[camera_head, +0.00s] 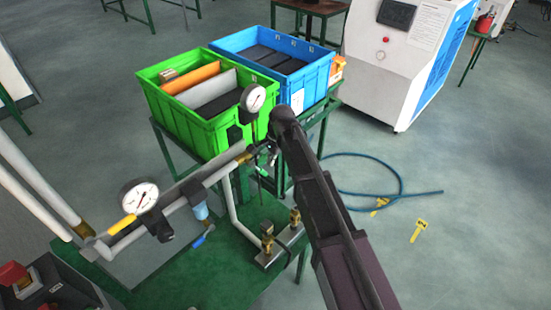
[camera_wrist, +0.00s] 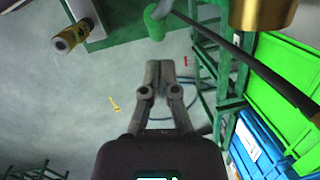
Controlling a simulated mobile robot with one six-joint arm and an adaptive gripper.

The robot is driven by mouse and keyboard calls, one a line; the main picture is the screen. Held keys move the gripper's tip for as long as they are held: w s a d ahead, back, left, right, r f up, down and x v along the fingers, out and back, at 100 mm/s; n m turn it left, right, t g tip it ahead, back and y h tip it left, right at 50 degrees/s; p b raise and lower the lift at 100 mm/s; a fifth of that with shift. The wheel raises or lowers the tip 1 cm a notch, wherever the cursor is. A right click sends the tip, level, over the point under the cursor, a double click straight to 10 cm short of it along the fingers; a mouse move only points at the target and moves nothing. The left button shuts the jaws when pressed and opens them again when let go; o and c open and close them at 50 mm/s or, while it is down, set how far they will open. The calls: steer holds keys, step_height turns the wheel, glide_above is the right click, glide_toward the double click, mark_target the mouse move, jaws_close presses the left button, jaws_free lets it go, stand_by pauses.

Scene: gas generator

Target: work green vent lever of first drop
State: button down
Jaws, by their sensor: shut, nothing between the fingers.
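My gripper (camera_wrist: 158,80) is shut and empty in the wrist view, its fingertips together over open floor. A green rounded handle (camera_wrist: 155,22), which looks like the green vent lever, lies just above the fingertips in that view, apart from them. In the head view my arm reaches up to the far end of the grey pipe (camera_head: 190,187), below the far gauge (camera_head: 253,98). My fingers are small and partly hidden there, and I cannot make out the green lever clearly. A brass fitting (camera_wrist: 262,12) is at the top right of the wrist view.
A near gauge (camera_head: 139,197), yellow lever (camera_head: 122,222) and blue lever (camera_head: 205,235) are along the pipe. Brass valves (camera_head: 267,237) stand on the green table (camera_head: 205,275). Green (camera_head: 205,128) and blue (camera_head: 297,88) crates are behind. A blue hose (camera_head: 400,192) lies on the floor.

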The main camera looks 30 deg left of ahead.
steer(key=shift+s+a+f, duration=0.2)
steer(key=shift+s+f, duration=0.2)
steer(key=shift+s, duration=0.05)
steer(key=shift+s+a+b, duration=0.15)
steer(key=shift+s+b, duration=0.05)
steer(key=shift+b, duration=0.1)
